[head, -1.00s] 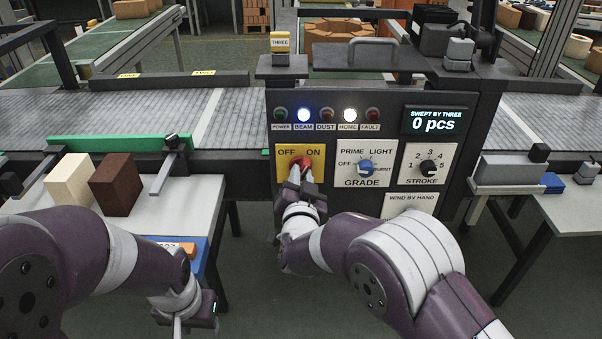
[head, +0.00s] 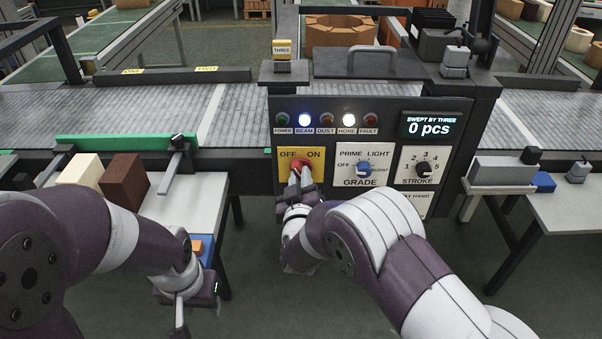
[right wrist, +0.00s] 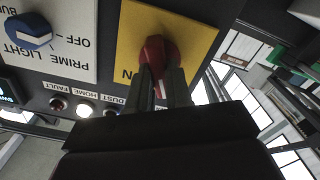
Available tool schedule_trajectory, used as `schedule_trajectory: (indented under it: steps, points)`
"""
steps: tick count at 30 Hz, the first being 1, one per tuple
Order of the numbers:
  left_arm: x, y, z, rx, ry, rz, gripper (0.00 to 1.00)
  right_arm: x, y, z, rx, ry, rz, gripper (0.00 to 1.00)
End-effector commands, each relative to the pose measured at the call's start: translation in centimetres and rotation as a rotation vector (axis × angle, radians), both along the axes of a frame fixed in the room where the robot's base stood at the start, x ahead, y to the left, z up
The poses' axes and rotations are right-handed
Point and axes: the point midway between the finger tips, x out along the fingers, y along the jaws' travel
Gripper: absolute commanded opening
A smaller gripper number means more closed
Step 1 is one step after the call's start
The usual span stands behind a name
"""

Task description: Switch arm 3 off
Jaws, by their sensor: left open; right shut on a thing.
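The control panel for THREE (head: 384,102) stands in front in the head view. Its red rotary switch (head: 299,163) sits on a yellow OFF/ON plate (head: 284,174). The switch also shows in the right wrist view (right wrist: 157,50), on the yellow plate (right wrist: 190,28). My right gripper (head: 297,180) is shut on the red switch, one finger on each side; its fingers also show in the right wrist view (right wrist: 160,84). The fingers partly hide the switch and I cannot tell where it points. My left gripper (head: 180,318) is open and empty at lower left.
The BEAM lamp (head: 305,120) and HOME lamp (head: 349,120) are lit; POWER, DUST and FAULT look dark. The blue GRADE knob (head: 364,170) and STROKE knob (head: 423,168) are to the right. Cream (head: 80,171) and brown blocks (head: 124,182) stand on the left table.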

Motion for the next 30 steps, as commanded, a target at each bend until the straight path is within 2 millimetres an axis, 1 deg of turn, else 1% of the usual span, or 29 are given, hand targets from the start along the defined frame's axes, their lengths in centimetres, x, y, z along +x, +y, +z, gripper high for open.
schedule_trajectory:
  steps: [1,3,12,21,30]
  points:
    - [0.0,0.0,0.5,0.000,0.000,0.000,0.43,0.0,0.0,0.3,-0.036,0.000,0.001,0.00]
    - [0.0,0.0,0.8,0.000,0.000,0.000,0.43,0.0,0.0,0.2,-0.089,0.000,0.000,0.00]
    - [0.0,0.0,1.6,0.000,0.000,0.000,0.43,0.0,0.1,0.1,-0.254,0.000,0.000,0.00]
    - [0.0,0.0,1.9,0.000,0.000,0.000,0.43,0.0,0.1,0.0,-0.318,-0.001,0.000,0.00]
    - [0.0,0.0,1.9,0.000,0.000,0.000,0.43,0.0,0.1,0.0,-0.325,-0.001,0.000,0.00]
